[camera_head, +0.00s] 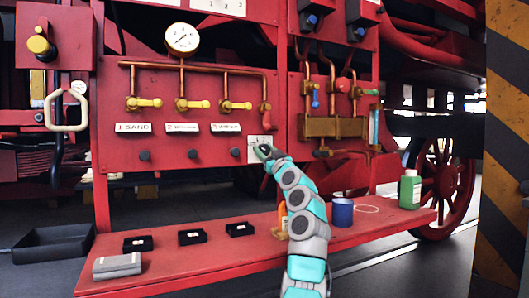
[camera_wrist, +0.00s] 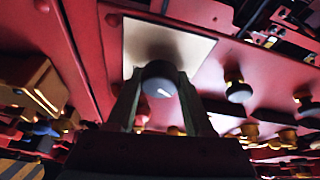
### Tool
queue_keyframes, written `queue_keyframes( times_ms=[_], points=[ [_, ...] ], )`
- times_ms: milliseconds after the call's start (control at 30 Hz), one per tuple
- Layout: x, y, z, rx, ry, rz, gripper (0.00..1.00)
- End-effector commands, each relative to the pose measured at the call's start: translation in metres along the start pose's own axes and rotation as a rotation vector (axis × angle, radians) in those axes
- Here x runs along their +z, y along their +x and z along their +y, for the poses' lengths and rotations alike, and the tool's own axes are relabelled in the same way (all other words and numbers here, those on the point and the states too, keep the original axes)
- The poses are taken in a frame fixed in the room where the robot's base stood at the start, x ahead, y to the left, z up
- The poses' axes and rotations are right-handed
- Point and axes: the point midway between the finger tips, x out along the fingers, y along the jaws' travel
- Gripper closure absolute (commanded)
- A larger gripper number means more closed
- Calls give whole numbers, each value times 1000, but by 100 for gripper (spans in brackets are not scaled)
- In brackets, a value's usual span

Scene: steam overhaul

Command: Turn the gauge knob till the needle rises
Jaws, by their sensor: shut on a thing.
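The gauge knob (camera_wrist: 160,82) is dark and round with a white mark on its face. It stands in front of a cream plate (camera_wrist: 185,42) on the red panel. My gripper (camera_wrist: 158,92) is shut on the knob, one finger on each side. In the head view my gripper (camera_head: 266,153) is at the white plate (camera_head: 254,141) low on the panel, and it hides the knob. A round white gauge (camera_head: 182,39) sits higher, up to the left, on a copper pipe. Its needle is too small to read surely.
Yellow valves (camera_head: 186,104) and small dark knobs (camera_head: 193,154) are left of my gripper. The red shelf (camera_head: 200,268) below bears small black boxes (camera_head: 192,237), a grey box (camera_head: 117,266), a blue can (camera_head: 342,212) and a green bottle (camera_head: 410,190). A striped pillar (camera_head: 505,150) stands right.

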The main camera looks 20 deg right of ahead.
Motion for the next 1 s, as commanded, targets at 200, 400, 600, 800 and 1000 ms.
queue_keyframes(
  times_ms=[200,400,600,800,1000],
  points=[
    [0,-2,0,27,66,3,100],
    [0,-3,0,71,174,0,100],
    [-1,-3,0,118,292,-5,100],
    [0,-1,0,162,401,-13,100],
    [-2,-1,1,202,496,-16,100]
  ],
)
